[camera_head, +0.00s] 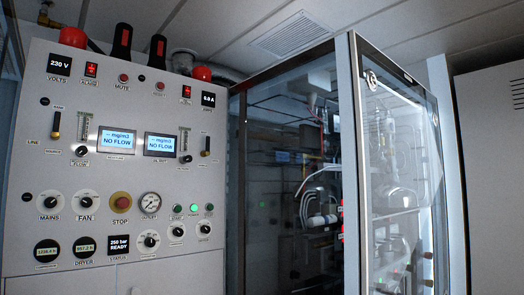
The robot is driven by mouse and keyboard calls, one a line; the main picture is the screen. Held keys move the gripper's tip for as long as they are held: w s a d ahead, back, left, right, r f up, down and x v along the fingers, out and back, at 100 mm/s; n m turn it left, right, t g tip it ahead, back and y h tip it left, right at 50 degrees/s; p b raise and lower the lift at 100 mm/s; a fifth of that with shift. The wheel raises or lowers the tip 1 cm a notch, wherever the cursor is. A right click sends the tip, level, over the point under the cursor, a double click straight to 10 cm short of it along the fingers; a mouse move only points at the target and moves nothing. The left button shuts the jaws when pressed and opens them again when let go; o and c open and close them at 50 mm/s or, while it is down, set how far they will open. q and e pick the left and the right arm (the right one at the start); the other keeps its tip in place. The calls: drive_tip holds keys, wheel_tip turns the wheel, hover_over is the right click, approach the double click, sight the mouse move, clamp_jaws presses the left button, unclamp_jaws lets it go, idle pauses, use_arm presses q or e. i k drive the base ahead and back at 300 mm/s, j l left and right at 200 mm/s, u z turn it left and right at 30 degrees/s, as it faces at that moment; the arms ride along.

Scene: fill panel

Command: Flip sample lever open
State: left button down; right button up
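The grey-white control panel (110,190) fills the left half of the head view. Two small levers are on it. The left lever (56,125) has a black upper part and a brass-coloured lower part, and stands upright. The right lever (206,146) looks similar and also stands about upright. Their small labels are too blurred to read, so I cannot tell which is the sample lever. Neither gripper is in view, and nothing touches the levers.
Two "NO FLOW" displays (118,141) sit between the levers. Knobs, a red stop button (121,202) and a round gauge (150,205) are below. Black-and-red handles (122,41) rise at the panel's top. A glass-doored cabinet (400,170) stands at the right.

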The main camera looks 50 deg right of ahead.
sight(207, 152)
drive_tip(key=z, duration=1.25)
